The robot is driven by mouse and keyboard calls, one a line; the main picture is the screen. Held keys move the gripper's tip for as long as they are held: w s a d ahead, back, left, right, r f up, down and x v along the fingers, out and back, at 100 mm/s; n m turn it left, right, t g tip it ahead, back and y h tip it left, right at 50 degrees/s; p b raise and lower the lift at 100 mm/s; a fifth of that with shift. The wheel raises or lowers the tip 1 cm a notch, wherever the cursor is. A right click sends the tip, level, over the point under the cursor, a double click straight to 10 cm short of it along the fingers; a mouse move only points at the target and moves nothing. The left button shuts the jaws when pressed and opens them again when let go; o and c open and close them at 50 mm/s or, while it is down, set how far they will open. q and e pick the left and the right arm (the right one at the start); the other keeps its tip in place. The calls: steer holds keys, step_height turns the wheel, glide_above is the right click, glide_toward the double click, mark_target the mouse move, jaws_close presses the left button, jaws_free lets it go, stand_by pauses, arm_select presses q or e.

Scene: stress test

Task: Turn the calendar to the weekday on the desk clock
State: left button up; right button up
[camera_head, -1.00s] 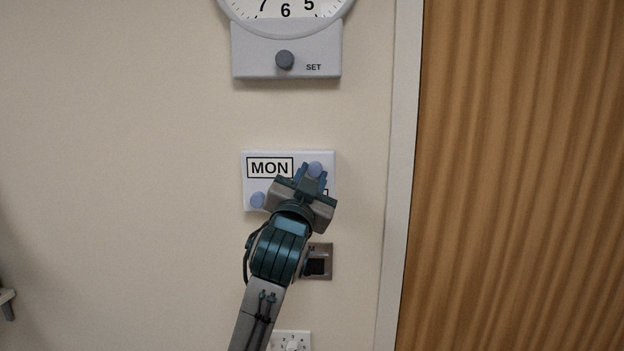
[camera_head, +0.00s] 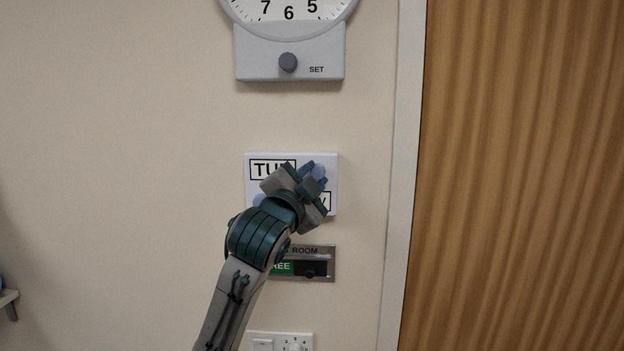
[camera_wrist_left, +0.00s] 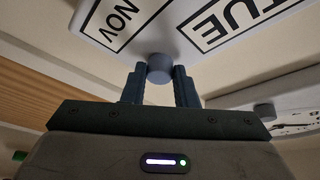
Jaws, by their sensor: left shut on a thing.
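The calendar (camera_head: 330,160) is a white panel on the wall with a day window (camera_head: 260,169) reading TUE, partly covered by my gripper in the head view. My left gripper (camera_head: 312,177) is shut on the round blue-grey upper right knob (camera_wrist_left: 160,69), with a finger on each side. A second knob (camera_head: 259,200) at the calendar's lower left is partly hidden. No desk clock is in view. My right gripper is not in view.
Below the calendar are a sliding room sign (camera_head: 323,250) showing FREE and a switch plate (camera_head: 262,344). A wooden door (camera_head: 520,180) stands right.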

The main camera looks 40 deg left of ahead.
arm_select(q)
steer(key=o, duration=1)
steer(key=shift+d, duration=0.1)
steer(key=b+v, duration=1.1)
